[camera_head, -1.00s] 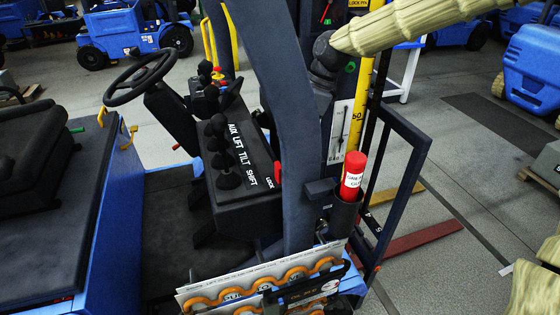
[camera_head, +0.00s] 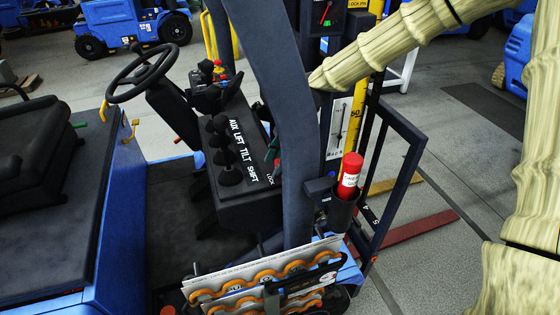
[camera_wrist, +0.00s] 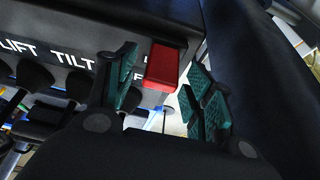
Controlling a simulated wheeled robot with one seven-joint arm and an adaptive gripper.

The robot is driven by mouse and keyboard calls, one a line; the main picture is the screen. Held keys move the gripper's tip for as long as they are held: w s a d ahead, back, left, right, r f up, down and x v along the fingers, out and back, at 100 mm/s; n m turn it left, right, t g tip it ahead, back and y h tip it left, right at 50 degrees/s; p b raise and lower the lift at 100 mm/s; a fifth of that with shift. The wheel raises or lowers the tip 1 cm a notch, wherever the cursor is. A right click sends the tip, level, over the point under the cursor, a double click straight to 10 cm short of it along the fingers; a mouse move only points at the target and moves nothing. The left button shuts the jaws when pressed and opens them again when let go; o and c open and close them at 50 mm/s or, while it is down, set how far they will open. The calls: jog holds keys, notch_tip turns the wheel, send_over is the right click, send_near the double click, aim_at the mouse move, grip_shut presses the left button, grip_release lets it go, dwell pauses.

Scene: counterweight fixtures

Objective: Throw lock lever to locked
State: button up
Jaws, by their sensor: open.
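The lock lever is a red block-shaped handle (camera_wrist: 165,66) at the edge of the dark control console (camera_head: 240,200), beside the LOCK label (camera_head: 267,181). In the wrist view it lies between the two teal-padded fingers of my gripper (camera_wrist: 160,68), nearer their tips. The fingers are spread and a gap shows on its right side; whether the left finger touches it I cannot tell. In the head view a teal finger of my gripper (camera_head: 272,150) shows at the console edge, and the frame post hides most of the gripper and lever.
The dark post (camera_head: 297,140) stands close to the right of the console. Black knobbed levers (camera_head: 228,176) line the console's left part. A red canister (camera_head: 350,170) sits in a holder right of the post. The steering wheel (camera_head: 142,75) is at the upper left.

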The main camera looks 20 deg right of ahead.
jog(key=c, duration=1)
jog(key=shift+a+h, duration=0.3)
jog(key=shift+h, duration=0.2)
jog(key=shift+a+h, duration=0.2)
jog(key=shift+h, duration=0.2)
jog(key=shift+a+f+h, duration=0.1)
jog(key=shift+a+h, duration=0.1)
jog(key=shift+h, duration=0.4)
